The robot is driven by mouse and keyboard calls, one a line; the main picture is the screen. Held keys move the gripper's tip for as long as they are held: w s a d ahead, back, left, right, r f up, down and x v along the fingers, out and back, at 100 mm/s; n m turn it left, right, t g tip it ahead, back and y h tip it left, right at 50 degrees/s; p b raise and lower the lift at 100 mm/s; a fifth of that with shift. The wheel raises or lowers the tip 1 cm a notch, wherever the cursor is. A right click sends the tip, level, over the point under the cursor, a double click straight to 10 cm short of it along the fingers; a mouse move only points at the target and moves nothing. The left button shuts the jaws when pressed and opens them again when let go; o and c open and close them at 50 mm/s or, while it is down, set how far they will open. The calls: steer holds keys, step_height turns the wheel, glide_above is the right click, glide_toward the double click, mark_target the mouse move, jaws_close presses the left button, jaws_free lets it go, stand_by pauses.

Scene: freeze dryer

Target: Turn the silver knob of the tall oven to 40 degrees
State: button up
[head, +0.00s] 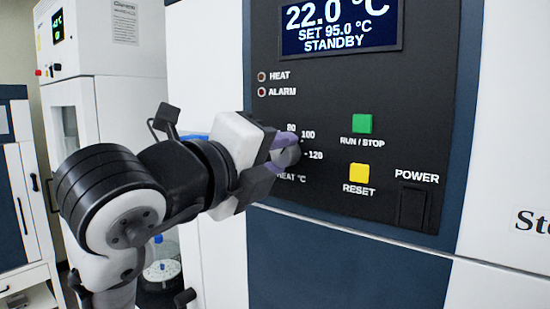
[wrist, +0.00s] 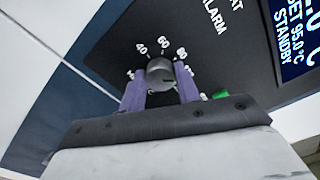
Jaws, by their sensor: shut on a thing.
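The silver knob (head: 291,157) is on the black control panel of the tall oven, in the middle of a ring of heat marks. It also shows in the wrist view (wrist: 160,72), with the marks 40, 60 and 80 above it. My gripper (head: 283,150) is shut on the knob. In the wrist view its purple fingers (wrist: 161,88) sit on either side of it. The display (head: 340,27) reads 22.0 °C, SET 95.0 °C, STANDBY. In the head view my gripper hides the left part of the dial. The knob's pointer is not clear.
The green RUN / STOP button (head: 362,123) and yellow RESET button (head: 359,173) are just right of the knob. A black POWER switch (head: 413,207) is lower right. HEAT and ALARM lamps (head: 262,84) are above. A white cabinet (head: 105,60) stands at the left.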

steer(key=n+b, duration=0.2)
steer(key=n, duration=0.4)
steer(key=shift+f, duration=0.15)
steer(key=n+b, duration=0.2)
steer(key=n, duration=0.4)
steer(key=shift+f+n, duration=0.1)
steer(key=shift+n, duration=0.2)
steer(key=n+b, duration=0.2)
steer(key=n, duration=0.4)
steer(key=n+b, duration=0.2)
steer(key=n, duration=0.4)
steer(key=shift+s+d+n, duration=0.1)
steer(key=shift+n, duration=0.2)
steer(key=o, duration=1)
steer(key=shift+b+v, duration=2.15)
steer(key=shift+v, duration=4.8)
